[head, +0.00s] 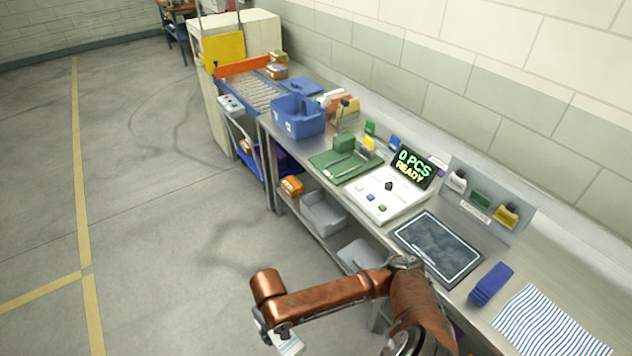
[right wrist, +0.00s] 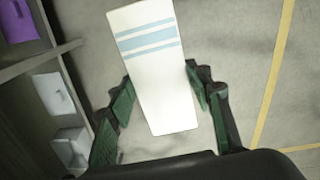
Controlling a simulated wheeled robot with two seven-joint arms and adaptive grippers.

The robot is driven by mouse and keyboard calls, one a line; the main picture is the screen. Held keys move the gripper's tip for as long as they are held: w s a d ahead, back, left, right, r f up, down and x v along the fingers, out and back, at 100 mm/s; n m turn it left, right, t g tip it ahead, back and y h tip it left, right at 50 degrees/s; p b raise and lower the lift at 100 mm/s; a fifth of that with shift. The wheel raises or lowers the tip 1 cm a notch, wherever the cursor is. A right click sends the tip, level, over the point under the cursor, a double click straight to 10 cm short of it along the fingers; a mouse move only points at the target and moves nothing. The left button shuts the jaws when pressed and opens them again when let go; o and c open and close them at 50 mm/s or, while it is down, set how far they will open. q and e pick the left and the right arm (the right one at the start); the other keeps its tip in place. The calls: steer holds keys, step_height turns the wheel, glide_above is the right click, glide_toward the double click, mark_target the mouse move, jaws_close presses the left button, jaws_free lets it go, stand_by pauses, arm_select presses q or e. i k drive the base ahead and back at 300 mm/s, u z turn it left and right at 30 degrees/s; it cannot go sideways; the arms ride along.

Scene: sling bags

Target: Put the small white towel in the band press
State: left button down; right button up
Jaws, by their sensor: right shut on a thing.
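No band press is labelled; a beige machine (head: 262,32) with a yellow panel (head: 223,48) and orange bar (head: 242,66) stands at the far end, past a roller conveyor (head: 255,92). My left gripper is not in view.
The steel bench along the wall holds a blue bin (head: 297,122), green mat (head: 340,168), white board (head: 385,200), dark tray (head: 437,247), blue block (head: 491,284) and striped cloth (head: 550,325). Grey bins (head: 322,212) sit on the lower shelf. The floor at left is clear.

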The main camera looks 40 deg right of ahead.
mark_target(345, 166)
steer(key=z, duration=0.5)
steer(key=i, duration=1.55)
steer(key=z, duration=0.9)
